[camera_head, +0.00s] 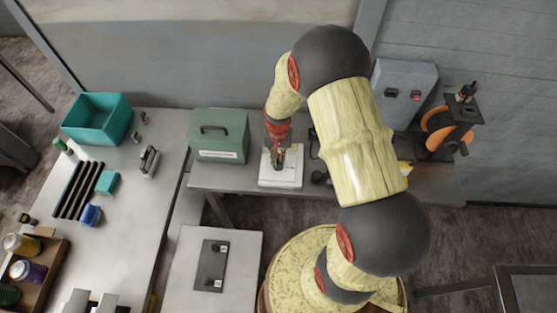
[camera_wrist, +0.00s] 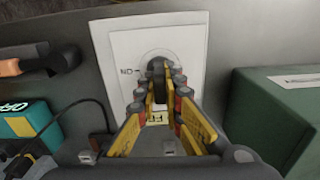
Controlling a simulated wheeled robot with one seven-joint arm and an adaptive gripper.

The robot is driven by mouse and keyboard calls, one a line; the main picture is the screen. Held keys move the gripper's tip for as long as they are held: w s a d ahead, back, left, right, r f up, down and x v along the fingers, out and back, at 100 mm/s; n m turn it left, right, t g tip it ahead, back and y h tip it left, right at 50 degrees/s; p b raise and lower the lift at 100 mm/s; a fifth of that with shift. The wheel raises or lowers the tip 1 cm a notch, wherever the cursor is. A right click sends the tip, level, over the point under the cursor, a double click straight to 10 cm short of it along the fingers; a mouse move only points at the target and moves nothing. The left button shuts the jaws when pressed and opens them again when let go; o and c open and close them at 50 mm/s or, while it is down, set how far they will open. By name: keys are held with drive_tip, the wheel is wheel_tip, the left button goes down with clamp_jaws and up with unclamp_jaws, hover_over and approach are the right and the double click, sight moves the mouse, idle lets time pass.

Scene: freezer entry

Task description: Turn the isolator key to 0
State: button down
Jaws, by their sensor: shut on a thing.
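The isolator (camera_wrist: 115,45) is a white plate, with a round grey dial and a dark key (camera_wrist: 158,69) at its middle in the wrist view. An upside-down "ON" mark shows left of the dial. My gripper (camera_wrist: 160,86) is shut on the key, with its yellow fingers on both sides of it. The fingers hide much of the key, so its exact angle is hard to tell. A small pale label shows between the fingers below. In the head view the isolator (camera_head: 281,181) is a white block on the bench, with my gripper (camera_head: 277,163) pointing down onto it.
A green box with a handle (camera_head: 218,135) stands close left of the isolator in the head view. A grey cabinet (camera_head: 402,88) and an orange reel (camera_head: 440,128) stand to the right. Cables and small tools (camera_wrist: 35,130) lie near the isolator.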

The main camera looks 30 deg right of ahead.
drive_tip(key=shift+n, duration=0.3)
drive_tip(key=c, duration=2.4)
unclamp_jaws()
drive_tip(key=o, duration=0.6)
drive_tip(key=shift+c, duration=0.2)
drive_tip(key=shift+o, duration=1.1)
drive_tip(key=o, duration=0.4)
drive_tip(key=shift+r, duration=0.1)
drive_tip(key=shift+r+p, duration=2.1)
drive_tip(key=shift+r, duration=1.25)
